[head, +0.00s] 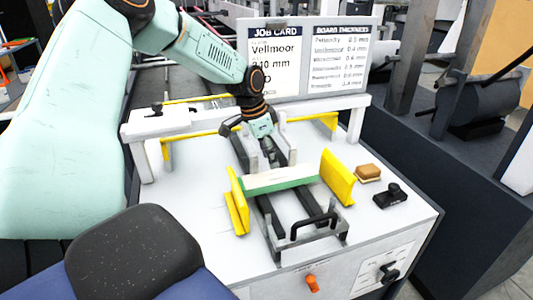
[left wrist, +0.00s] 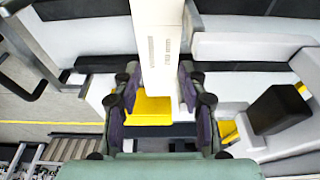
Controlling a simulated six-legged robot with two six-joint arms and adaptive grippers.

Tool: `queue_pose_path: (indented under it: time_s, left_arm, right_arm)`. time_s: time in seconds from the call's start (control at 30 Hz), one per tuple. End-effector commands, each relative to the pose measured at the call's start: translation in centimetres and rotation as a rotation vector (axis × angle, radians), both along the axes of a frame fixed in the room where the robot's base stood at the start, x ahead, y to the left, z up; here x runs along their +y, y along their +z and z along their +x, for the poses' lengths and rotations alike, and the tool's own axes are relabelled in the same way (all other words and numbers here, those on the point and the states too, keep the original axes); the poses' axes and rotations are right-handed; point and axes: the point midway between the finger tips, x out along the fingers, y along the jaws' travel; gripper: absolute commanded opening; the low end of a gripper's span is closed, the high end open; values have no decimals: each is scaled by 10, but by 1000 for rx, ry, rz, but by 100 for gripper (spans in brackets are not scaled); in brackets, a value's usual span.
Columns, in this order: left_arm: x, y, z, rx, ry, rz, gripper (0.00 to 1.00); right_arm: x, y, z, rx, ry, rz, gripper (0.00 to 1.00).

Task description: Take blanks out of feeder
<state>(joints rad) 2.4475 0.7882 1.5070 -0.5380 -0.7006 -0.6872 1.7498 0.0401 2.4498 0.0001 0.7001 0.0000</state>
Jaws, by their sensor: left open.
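The feeder is a frame of dark rails (head: 268,216) between yellow side guides (head: 338,178) on a white table. A stack of blanks (head: 278,180), pale on top with a green front face, lies across the rails between the guides. My left gripper (head: 270,153) points down just behind the stack. In the left wrist view its fingers (left wrist: 157,82) are open, with a white strip (left wrist: 157,40) bearing grey print showing between them. It appears to be blanks; I cannot tell its depth relative to the fingertips. My right gripper is not in view.
A white crossbar (head: 300,113) and the job card board (head: 275,60) stand behind. The table's left front is clear.

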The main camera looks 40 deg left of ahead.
Motion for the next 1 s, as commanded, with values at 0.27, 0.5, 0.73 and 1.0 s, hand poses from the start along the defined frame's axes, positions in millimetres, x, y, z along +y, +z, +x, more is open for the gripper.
queue_pose_path:
  time_s: [0.27,0.5,0.73,1.0]
  left_arm:
    - [-1,-16,3,2,0,2,69]
    - [-3,-52,10,3,2,3,85]
    - [-6,-72,16,0,3,1,85]
    - [-7,-75,17,-1,4,2,85]
  right_arm:
    - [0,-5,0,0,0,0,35]
    - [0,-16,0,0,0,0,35]
    - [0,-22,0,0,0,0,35]
    - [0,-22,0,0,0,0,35]
